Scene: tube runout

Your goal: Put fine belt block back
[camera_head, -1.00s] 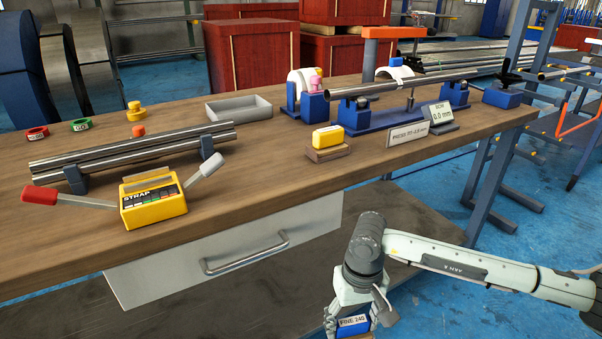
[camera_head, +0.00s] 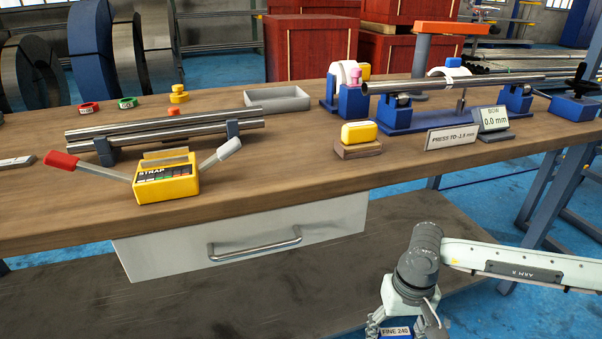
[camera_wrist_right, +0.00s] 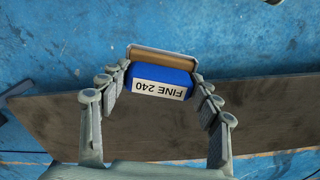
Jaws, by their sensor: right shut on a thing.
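The fine belt block is blue with a white "FINE 240" label and a tan face. In the right wrist view the block (camera_wrist_right: 160,80) sits between the fingertips of my right gripper (camera_wrist_right: 160,88), which is shut on it. In the head view the labelled block (camera_head: 396,333) shows at the bottom edge, partly cut off, with my right gripper (camera_head: 400,322) around it. The gripper hangs in front of the workbench, below its top, near the lower shelf. My left gripper is not in view.
The wooden workbench (camera_head: 300,165) holds a yellow block on a brown base (camera_head: 358,139), a yellow strap box (camera_head: 166,180), steel tubes (camera_head: 165,130), a grey tray (camera_head: 278,99) and a blue press fixture (camera_head: 430,115). A drawer (camera_head: 245,235) sits under the bench top. Bare bench lies around the yellow block.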

